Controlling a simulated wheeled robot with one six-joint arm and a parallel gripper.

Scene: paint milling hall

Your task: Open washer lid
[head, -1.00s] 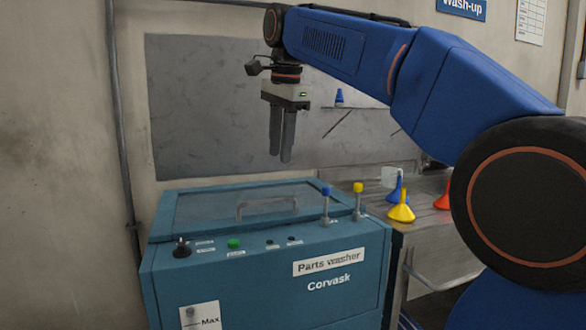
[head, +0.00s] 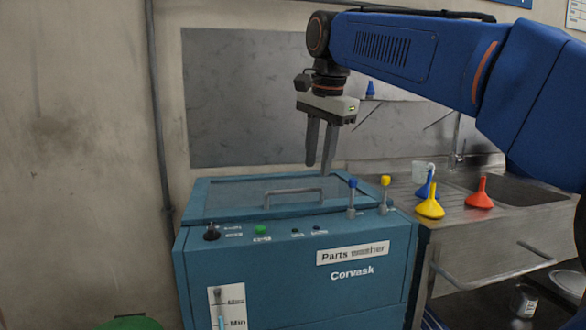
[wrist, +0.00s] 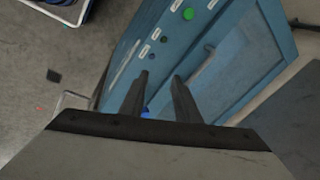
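The teal parts washer (head: 290,275) stands against the wall in the head view. Its lid (head: 235,197) is down, with a window and a grey bar handle (head: 293,191) near its front edge. My gripper (head: 319,168) points down above the rear right part of the lid in the head view, fingers apart and empty. In the wrist view my gripper (wrist: 160,76) shows its two fingers spread over the washer's panel (wrist: 165,40). The handle is partly out of clear sight there; I cannot tell its distance from the fingers.
A blue-topped valve (head: 352,198) and a yellow-topped valve (head: 385,194) rise at the washer's right front.

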